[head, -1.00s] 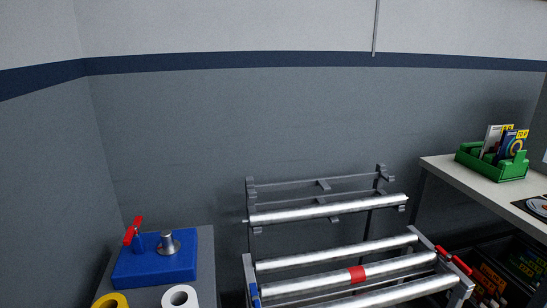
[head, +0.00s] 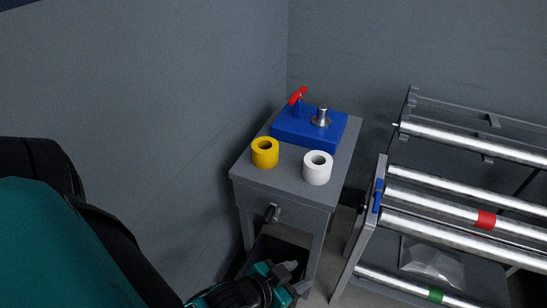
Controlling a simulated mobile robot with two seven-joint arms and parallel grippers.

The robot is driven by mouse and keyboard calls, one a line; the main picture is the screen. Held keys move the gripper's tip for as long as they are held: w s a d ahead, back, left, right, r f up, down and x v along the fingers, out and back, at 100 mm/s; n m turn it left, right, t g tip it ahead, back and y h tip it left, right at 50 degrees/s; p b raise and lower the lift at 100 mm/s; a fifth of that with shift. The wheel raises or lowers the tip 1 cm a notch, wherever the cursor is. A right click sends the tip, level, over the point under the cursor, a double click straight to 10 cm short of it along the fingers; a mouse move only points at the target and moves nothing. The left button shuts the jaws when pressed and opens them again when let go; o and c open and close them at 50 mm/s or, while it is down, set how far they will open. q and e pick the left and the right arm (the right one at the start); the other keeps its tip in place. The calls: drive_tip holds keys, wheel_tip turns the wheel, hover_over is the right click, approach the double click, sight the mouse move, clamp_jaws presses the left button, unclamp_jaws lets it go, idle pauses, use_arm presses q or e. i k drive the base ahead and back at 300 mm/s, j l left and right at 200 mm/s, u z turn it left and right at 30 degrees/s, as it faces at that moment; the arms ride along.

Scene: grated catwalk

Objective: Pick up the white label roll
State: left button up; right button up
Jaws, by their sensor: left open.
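The white label roll (head: 317,168) stands upright on a small grey side table (head: 276,189), near its front right corner. A yellow roll (head: 265,152) stands to its left, apart from it. My left gripper (head: 293,277) is low in front of the table, below the level of its top and well short of the white roll. It is open and apart from the rolls. My right gripper is out of view.
A blue block (head: 310,128) with a metal post (head: 322,116) and a red-handled part (head: 298,96) sits behind the rolls. A roller rack (head: 450,209) stands close on the right. Grey walls close off the left and back.

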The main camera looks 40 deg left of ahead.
sight(317, 167)
drive_tip(key=k+l, duration=1.1)
drive_tip(key=l, duration=0.2)
